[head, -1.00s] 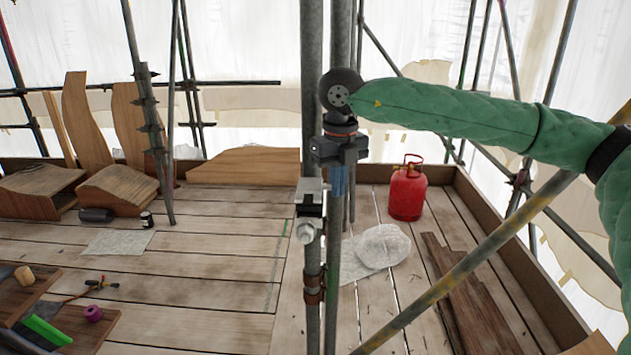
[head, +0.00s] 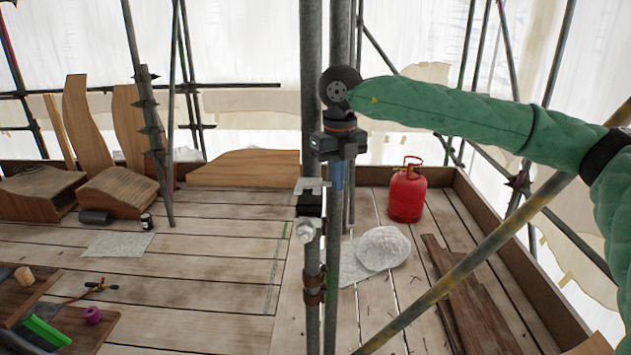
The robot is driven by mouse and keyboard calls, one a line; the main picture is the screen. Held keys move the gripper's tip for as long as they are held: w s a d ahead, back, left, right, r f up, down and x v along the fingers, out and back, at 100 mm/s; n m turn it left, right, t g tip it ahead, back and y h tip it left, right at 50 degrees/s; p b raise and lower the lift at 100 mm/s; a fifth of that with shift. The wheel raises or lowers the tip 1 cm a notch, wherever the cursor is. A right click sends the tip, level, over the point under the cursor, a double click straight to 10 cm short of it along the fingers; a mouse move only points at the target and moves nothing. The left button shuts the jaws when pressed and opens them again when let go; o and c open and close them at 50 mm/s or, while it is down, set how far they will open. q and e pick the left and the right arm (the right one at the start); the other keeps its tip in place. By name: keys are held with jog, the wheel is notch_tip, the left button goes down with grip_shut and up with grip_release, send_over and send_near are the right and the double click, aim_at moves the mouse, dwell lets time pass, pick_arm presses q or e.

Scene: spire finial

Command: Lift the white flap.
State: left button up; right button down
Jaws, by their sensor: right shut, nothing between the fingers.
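A small pale flap-like plate (head: 311,185) shows on the clamp on the upright scaffold tube, just above a black block (head: 309,205) and a silver nut (head: 305,231). I take this plate for the white flap; its hinge is too small to make out. My right gripper (head: 338,187) points down, its blue fingers shut and empty. The fingers are just right of the plate, close to it; I cannot tell whether they touch it. The tubes stand close around the fingers. My left gripper is not in view.
Upright scaffold tubes (head: 312,70) and a diagonal pole (head: 470,265) crowd the middle and right. A red gas bottle (head: 406,196) and a clear plastic bundle (head: 383,248) are on the plank floor. Tools and boards lie at left. Bare planks (head: 200,285) lie left of the tubes.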

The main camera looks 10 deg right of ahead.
jog(key=shift+w+d+r, duration=0.3)
jog(key=shift+w+r, duration=0.05)
jog(key=shift+w, duration=0.3)
dwell(0.5)
jog(key=shift+w+d+f+b, duration=0.1)
jog(key=shift+w+d+b, duration=0.2)
jog(key=shift+d+b, duration=0.1)
dwell(0.5)
jog(key=w, duration=0.3)
jog(key=shift+w+a, duration=0.1)
dwell(0.4)
